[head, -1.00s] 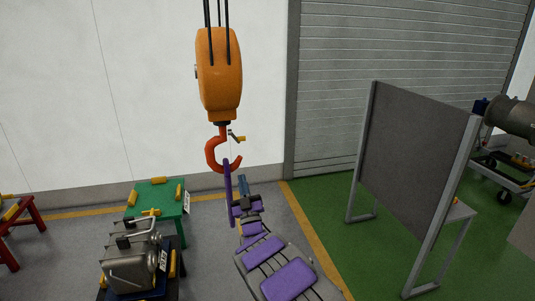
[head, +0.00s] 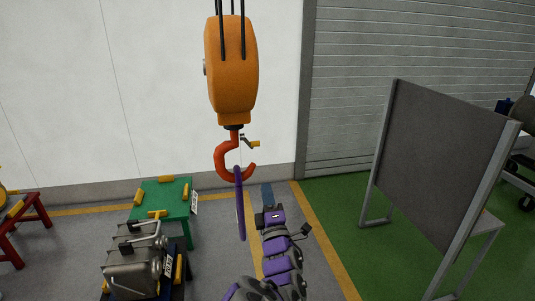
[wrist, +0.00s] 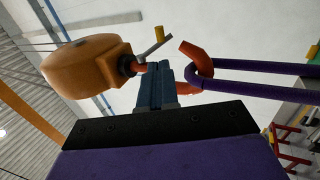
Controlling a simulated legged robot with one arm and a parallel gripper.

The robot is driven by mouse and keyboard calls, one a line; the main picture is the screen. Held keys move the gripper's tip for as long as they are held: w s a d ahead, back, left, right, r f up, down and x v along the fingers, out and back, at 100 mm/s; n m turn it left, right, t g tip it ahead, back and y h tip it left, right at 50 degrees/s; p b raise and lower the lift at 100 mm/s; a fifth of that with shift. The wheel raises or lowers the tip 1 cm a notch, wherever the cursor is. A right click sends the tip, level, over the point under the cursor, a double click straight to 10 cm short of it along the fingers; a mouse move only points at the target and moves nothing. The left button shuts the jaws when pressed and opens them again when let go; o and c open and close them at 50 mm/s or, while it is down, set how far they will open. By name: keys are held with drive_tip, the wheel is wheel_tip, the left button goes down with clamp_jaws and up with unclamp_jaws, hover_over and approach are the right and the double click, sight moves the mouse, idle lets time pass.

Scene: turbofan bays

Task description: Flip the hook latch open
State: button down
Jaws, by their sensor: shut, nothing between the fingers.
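The red hook (head: 222,160) hangs under the orange hook block (head: 231,70). Its latch (head: 249,141) is a thin grey lever with a yellow end, sticking out to the right from the hook's shank, above the hook's tip. In the wrist view the latch (wrist: 154,46) slants up from the shank, with its yellow end near the hook's tip. A purple sling (head: 240,210) hangs in the hook. My gripper (head: 267,190) is shut and empty, lower right of the hook. In the wrist view its blue fingers (wrist: 155,75) point at the hook and hide part of it; contact cannot be told.
A grey panel on a frame (head: 440,155) stands at the right. A green table (head: 165,195) and a grey machine part with yellow pieces (head: 135,265) are at lower left. A red stand (head: 35,235) is farther left. The air around the latch looks clear.

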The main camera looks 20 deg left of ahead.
drive_tip(key=x, duration=1.4)
idle(0.4)
drive_tip(key=shift+w+a, duration=0.1)
drive_tip(key=shift+w+a+b, duration=0.35)
drive_tip(key=shift+w+b, duration=0.25)
drive_tip(key=shift+b, duration=0.3)
drive_tip(key=v, duration=1.7)
drive_tip(key=shift+f, duration=0.2)
